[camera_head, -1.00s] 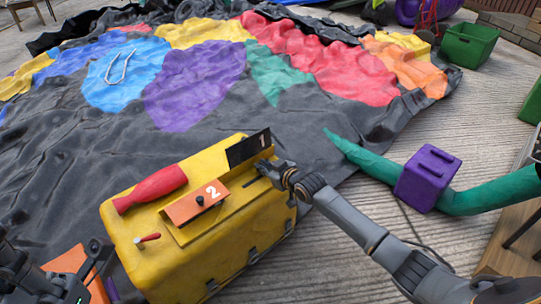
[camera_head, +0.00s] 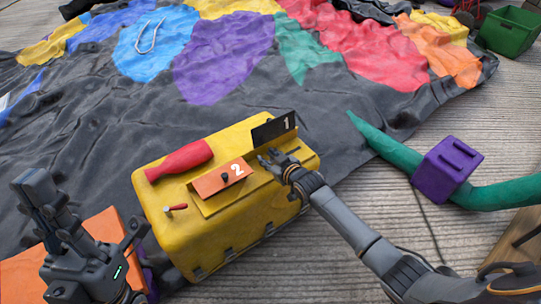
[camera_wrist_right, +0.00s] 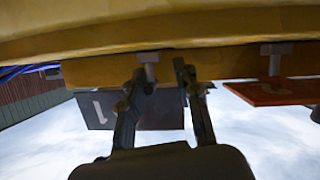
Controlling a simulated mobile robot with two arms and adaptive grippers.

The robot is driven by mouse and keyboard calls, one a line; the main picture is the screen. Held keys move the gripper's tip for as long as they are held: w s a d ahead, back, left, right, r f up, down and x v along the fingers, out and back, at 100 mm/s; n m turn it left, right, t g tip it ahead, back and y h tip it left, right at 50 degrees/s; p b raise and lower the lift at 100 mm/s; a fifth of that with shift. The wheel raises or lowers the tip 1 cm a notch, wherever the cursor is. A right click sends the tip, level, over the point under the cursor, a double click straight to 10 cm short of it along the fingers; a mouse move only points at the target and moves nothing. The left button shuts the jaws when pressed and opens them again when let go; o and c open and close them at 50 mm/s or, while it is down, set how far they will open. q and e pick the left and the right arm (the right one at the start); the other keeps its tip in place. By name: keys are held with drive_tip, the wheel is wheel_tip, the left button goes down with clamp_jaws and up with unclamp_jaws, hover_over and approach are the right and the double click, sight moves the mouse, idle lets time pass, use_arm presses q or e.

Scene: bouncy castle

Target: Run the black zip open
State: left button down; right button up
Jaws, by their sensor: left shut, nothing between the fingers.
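A black tab marked 1 (camera_head: 286,124) stands upright at the right end of the yellow case's (camera_head: 190,250) top. It also shows in the right wrist view (camera_wrist_right: 100,110), beside a small grey post (camera_wrist_right: 151,68) under a yellow edge. I cannot make out zip teeth. My right gripper (camera_head: 268,158) is at the tab's near side. In the wrist view its two fingers (camera_wrist_right: 160,72) are spread, with the post seen between their tips; contact cannot be told. My left gripper (camera_head: 40,190) is shut and empty, left of the case.
An orange plate marked 2 (camera_head: 222,178), a red bottle-shaped piece (camera_head: 180,160) and a small red-handled piece (camera_head: 175,208) are on the case. An orange panel (camera_head: 20,272) lies behind my left arm. A green tube with a purple block (camera_head: 448,170) lies right. The collapsed castle (camera_head: 330,95) spreads behind.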

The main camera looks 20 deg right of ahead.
drive_tip(key=shift+s+d, duration=0.1)
drive_tip(key=shift+d, duration=0.05)
drive_tip(key=v, duration=1.1)
drive_tip(key=shift+s+r, duration=0.15)
drive_tip(key=shift+s, duration=0.2)
